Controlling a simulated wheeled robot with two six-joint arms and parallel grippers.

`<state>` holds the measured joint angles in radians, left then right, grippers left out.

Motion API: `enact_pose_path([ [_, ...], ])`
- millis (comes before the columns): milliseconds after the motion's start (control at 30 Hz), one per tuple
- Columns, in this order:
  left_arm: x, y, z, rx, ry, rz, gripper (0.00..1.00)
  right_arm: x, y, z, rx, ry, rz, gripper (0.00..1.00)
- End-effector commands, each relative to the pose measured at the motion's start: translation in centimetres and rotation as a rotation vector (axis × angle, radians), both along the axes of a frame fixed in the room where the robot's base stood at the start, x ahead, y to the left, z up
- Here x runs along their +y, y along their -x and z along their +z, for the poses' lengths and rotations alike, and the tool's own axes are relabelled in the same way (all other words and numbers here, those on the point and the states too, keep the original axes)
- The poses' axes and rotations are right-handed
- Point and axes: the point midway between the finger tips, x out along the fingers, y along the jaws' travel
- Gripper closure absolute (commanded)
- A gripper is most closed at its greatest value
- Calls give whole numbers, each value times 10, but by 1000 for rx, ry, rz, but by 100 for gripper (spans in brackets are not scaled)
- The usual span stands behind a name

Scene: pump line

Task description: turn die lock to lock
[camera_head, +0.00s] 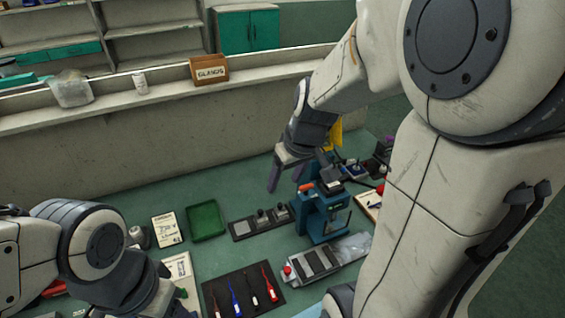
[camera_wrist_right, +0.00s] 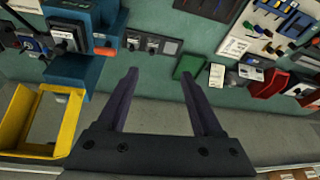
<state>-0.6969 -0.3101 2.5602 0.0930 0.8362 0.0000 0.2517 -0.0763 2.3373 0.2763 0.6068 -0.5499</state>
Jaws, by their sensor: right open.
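A blue press (camera_head: 318,218) stands on the green bench, right of the middle of the head view. An orange-red handle (camera_head: 306,187) sits at its upper left side; I cannot tell for sure whether this is the die lock, or how it is turned. The press (camera_wrist_right: 88,72) and the orange handle (camera_wrist_right: 105,51) also show at the upper left of the right wrist view. My right gripper (camera_head: 284,178) is open and empty, pointing down behind and left of the press, apart from it. Its spread fingers (camera_wrist_right: 160,75) show in the wrist view. My left gripper is not visible; only its arm shows at lower left.
A dark plate with small posts (camera_head: 260,222) lies left of the press. A green tray (camera_head: 206,221) and a black mat with coloured tools (camera_head: 243,290) lie farther left. A yellow bin (camera_wrist_right: 15,120) stands beside the press. A low wall (camera_head: 150,140) runs behind the bench.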

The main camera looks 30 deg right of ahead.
Motion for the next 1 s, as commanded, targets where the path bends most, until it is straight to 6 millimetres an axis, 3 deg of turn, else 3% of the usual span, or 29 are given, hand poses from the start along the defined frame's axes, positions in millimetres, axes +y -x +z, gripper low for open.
enact_pose_path([
  [33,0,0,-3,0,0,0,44,-28,-5,-3,-17,9,-55,32],
  [100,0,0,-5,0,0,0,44,-54,-8,-3,-38,23,-102,32],
  [200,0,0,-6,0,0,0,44,-80,-10,-3,-57,39,-142,32],
  [300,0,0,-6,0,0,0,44,-92,-10,-5,-65,47,-161,32],
  [467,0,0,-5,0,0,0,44,-94,-17,-21,-64,47,-162,32],
  [800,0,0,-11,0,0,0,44,-95,-40,-80,-63,48,-161,32],
  [1000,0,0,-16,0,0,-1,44,-96,-49,-97,-67,49,-160,32],
])
